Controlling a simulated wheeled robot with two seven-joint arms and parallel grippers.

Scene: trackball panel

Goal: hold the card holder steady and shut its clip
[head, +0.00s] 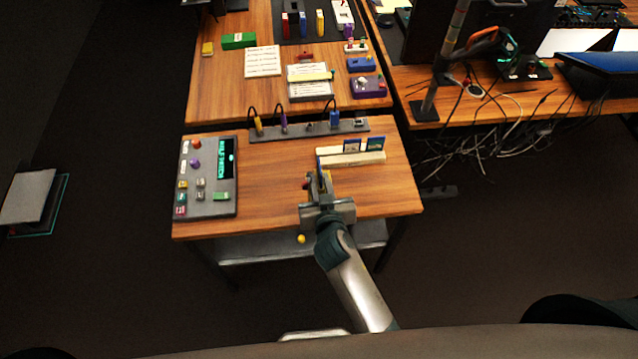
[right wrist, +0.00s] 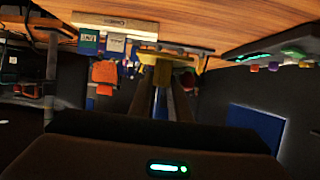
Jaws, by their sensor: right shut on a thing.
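The cream card holder (head: 352,158) stands on the near table with several small cards upright in it. It also shows upside down in the right wrist view (right wrist: 112,25). My right gripper (head: 318,178) is at the table, just in front of the holder's left end. In the right wrist view its fingers (right wrist: 165,75) are shut on a yellow piece (right wrist: 165,56) close to the holder's end. Whether this piece is the clip or touches the holder I cannot tell. My left gripper is not in view.
A grey panel (head: 206,208) with buttons and a green display stands on the left of the table. A grey strip (head: 300,131) with plugs and cables runs behind the holder. A yellow ball (head: 301,239) shows below the front edge. The table between panel and gripper is clear.

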